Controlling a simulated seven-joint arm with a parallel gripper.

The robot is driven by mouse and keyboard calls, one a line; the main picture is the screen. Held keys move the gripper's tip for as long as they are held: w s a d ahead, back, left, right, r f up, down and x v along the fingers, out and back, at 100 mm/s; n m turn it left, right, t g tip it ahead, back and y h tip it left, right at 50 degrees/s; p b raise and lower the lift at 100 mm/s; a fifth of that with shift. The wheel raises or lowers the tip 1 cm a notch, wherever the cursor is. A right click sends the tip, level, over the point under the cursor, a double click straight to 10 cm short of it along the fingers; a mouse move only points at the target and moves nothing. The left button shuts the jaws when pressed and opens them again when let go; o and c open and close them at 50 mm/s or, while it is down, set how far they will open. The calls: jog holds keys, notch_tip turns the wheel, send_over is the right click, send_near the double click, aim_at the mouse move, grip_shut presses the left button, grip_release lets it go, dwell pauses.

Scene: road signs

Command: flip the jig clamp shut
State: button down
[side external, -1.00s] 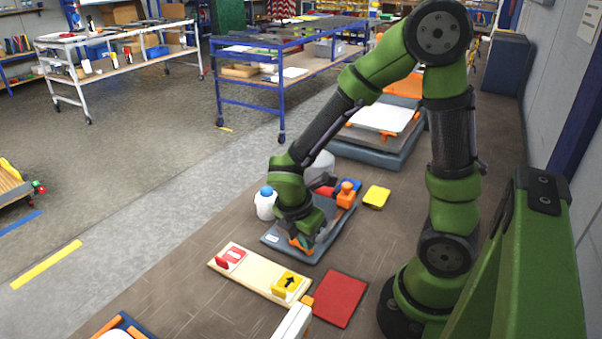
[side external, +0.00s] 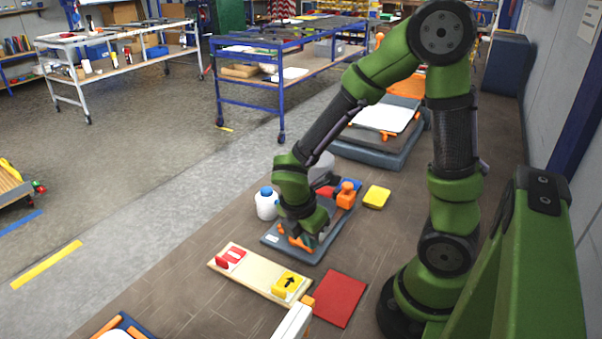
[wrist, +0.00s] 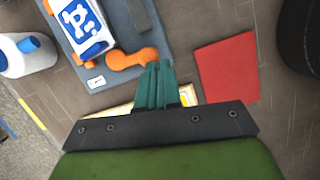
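The jig is a grey-blue plate (side external: 272,240) on the floor, also in the wrist view (wrist: 117,99). It bears a blue and white sign with a P-like mark (wrist: 86,24). An orange clamp lever (wrist: 128,59) with rounded ends lies beside the sign; orange also shows near my gripper in the side view (side external: 300,243). An orange block (side external: 347,194) stands at the plate's far right. My gripper (wrist: 154,68) has its teal fingers together with nothing visible between them. Its tips are close beside the lever's right end; I cannot tell if they touch. The arm hides the plate's middle in the side view.
A white bottle with a blue cap (side external: 267,204) stands left of the jig. A pale board (side external: 252,276) with red and yellow sign blocks lies in front. A red mat (side external: 340,298) lies right of the board. A yellow block (side external: 376,197) is behind right.

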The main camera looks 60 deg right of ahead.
jog(key=a, duration=0.3)
jog(key=shift+s+a+r, duration=0.2)
jog(key=shift+a+r, duration=0.2)
jog(key=v, duration=1)
jog(key=shift+s, duration=0.4)
notch_tip(320, 180, up, 9)
jog(key=s+d+m+t+y, duration=0.1)
jog(key=m+t+y, duration=0.4)
jog(key=m, duration=1.5)
jog(key=t, duration=0.2)
jog(key=shift+s+d+t, duration=0.25)
jog(key=shift+s+t, duration=0.1)
jog(key=shift+t, duration=0.05)
